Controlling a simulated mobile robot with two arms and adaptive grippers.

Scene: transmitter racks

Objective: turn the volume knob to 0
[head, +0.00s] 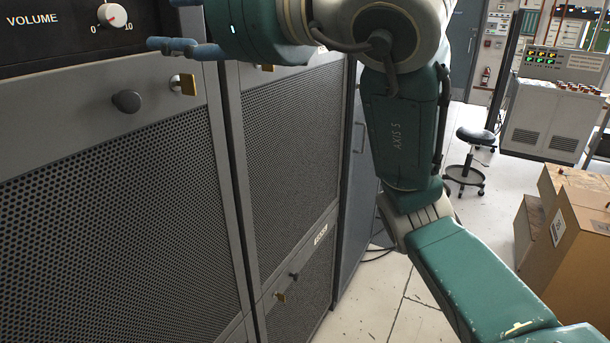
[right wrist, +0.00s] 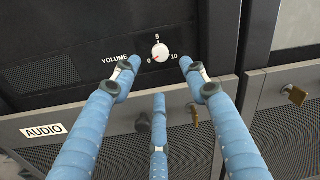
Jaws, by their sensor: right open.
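The volume knob (head: 111,15) is a small round white dial on a black panel, beside the word VOLUME. It also shows in the right wrist view (right wrist: 160,51), with 0, 5 and 10 printed around it. Its red pointer mark is at the lower left, directed at the 0. My right gripper (head: 172,46) has blue fingers spread open in front of the panel, to the right of and below the knob in the head view. In the right wrist view the open fingers (right wrist: 158,72) frame the knob, apart from it and holding nothing. My left gripper is not in view.
Below the panel are perforated rack doors (head: 110,215) with a dark round knob (head: 126,101) and a brass latch (head: 184,84). An AUDIO label (right wrist: 44,130) is on the door. Cardboard boxes (head: 578,240) and a stool (head: 470,160) stand to the right.

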